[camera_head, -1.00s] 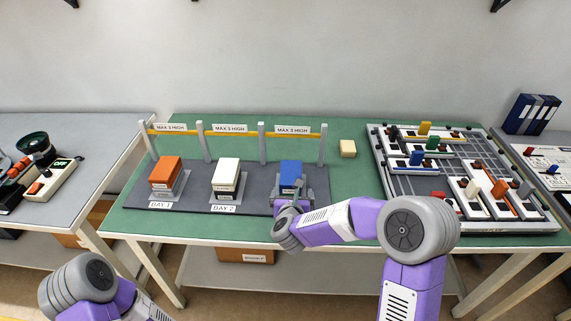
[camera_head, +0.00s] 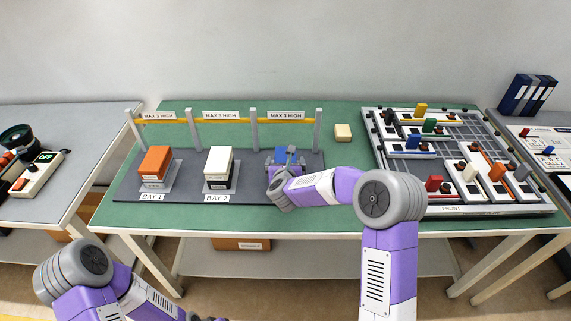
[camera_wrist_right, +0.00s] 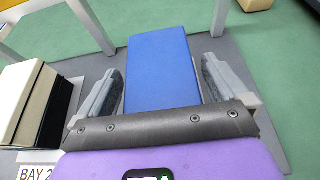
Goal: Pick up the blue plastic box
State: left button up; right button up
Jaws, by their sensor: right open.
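The blue plastic box (camera_head: 281,154) stands in the rightmost bay of the dark grey rack. In the head view it is mostly hidden behind my right gripper (camera_head: 287,160). In the right wrist view the blue box (camera_wrist_right: 162,68) lies between the two grey fingers of my right gripper (camera_wrist_right: 165,88), its long top face running away from the palm. The fingers are open, one on each side of the box, with narrow gaps visible.
An orange-topped stack (camera_head: 154,161) and a cream-topped stack (camera_head: 219,160) stand in the other bays. Posts with a yellow bar (camera_head: 222,121) rise behind. A yellowish block (camera_head: 343,131) and a pegged board (camera_head: 462,209) are to the right. Green tabletop (camera_head: 343,155) is clear between.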

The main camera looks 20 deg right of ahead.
jog(key=shift+r, duration=0.1)
jog(key=c, duration=1.1)
